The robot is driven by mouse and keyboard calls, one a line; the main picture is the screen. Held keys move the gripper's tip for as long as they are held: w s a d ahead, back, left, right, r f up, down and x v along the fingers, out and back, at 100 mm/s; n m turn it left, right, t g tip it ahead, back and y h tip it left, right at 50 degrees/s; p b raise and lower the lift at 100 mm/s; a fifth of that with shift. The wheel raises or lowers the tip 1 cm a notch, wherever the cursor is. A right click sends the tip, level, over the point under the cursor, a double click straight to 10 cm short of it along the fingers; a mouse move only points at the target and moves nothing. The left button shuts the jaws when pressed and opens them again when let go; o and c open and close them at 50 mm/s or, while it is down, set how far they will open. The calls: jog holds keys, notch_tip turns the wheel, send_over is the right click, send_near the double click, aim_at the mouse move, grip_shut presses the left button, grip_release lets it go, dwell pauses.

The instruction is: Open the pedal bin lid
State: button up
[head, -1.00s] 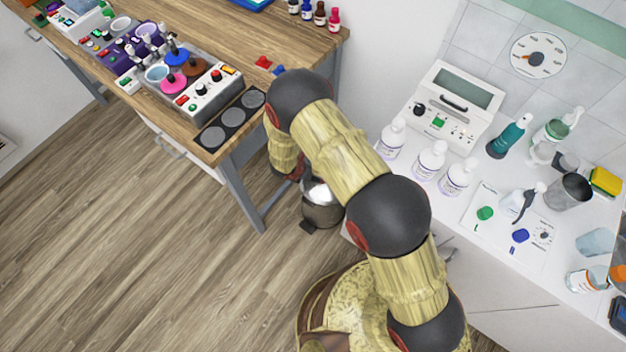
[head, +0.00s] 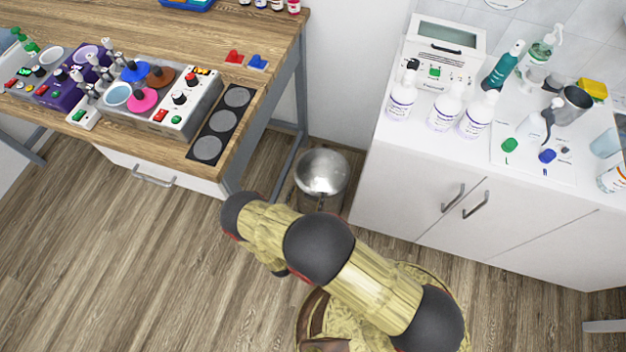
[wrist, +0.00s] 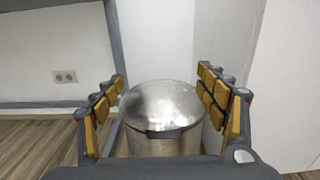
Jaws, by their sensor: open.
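The pedal bin (head: 322,172) is a small metal bin with a shiny domed lid. It stands on the floor between the workbench and the white cabinet, and its lid looks shut. In the wrist view the bin (wrist: 160,145) is straight ahead, with a dark tab at the lid's near edge. My gripper (wrist: 162,80) is open, its padded fingers to the left and right of the bin in the picture. I see no contact with the lid. In the head view my arm hides most of the gripper, and the bin's foot is hard to make out.
The wooden workbench (head: 262,95), with button boxes and a drawer, stands left of the bin. The white cabinet (head: 400,190), carrying bottles and a white device (head: 440,52), stands close on the right. A wall is behind the bin. Open wooden floor (head: 100,260) lies at the left.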

jog(key=b+x, duration=0.1)
jog(key=x, duration=0.6)
jog(key=shift+w+b, duration=0.2)
jog(key=shift+b, duration=0.2)
jog(key=shift+d, duration=0.1)
jog(key=c, duration=1.9)
grip_shut()
jog(key=shift+o, duration=0.7)
grip_release()
jog(key=o, duration=1.8)
jog(key=shift+c, duration=0.2)
jog(key=shift+s, duration=0.1)
